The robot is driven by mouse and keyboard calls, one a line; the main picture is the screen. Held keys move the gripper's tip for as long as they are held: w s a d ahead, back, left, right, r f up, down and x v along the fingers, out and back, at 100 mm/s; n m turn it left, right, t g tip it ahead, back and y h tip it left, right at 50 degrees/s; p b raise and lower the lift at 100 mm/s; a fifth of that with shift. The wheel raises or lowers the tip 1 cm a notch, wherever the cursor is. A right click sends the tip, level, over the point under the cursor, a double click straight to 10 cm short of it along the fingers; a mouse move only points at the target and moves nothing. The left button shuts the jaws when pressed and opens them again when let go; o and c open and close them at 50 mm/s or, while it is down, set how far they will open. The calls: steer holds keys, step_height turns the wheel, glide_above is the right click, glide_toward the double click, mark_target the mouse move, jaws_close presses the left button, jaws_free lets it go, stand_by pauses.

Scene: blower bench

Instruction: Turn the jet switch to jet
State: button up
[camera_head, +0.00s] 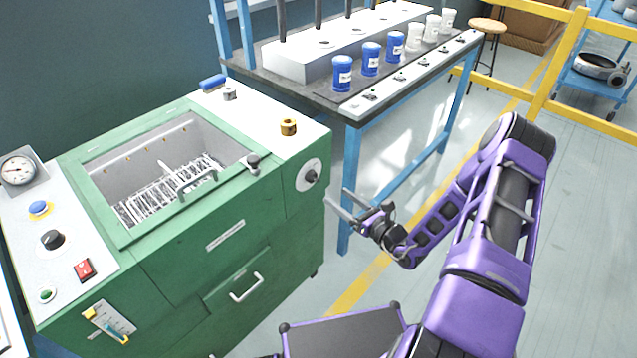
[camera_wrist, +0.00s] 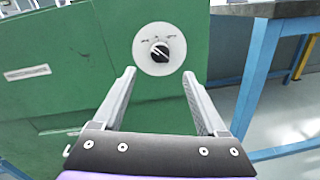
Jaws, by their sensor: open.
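The likely jet switch (camera_head: 311,177) is a black rotary knob on a white round plate on the green cabinet's right-hand face. In the wrist view the knob (camera_wrist: 160,51) shows ahead, a little above the gap between my fingertips. A light mark on it lies at a slant; the small labels above it are too small to read. My gripper (camera_head: 340,204) is open and empty, with its fingers pointing at the cabinet. In the wrist view the two fingers of my gripper (camera_wrist: 159,74) stand apart below and either side of the plate, not touching the knob.
The green cabinet (camera_head: 225,236) has an open basin with a wire rack (camera_head: 170,190). Another black knob (camera_head: 52,239) and a red switch (camera_head: 84,269) sit on its left panel. A blue-legged bench (camera_head: 347,190) with blue and white cups stands behind my gripper.

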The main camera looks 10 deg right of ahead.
mark_target(317, 181)
steer(key=x, duration=0.9)
jaws_close()
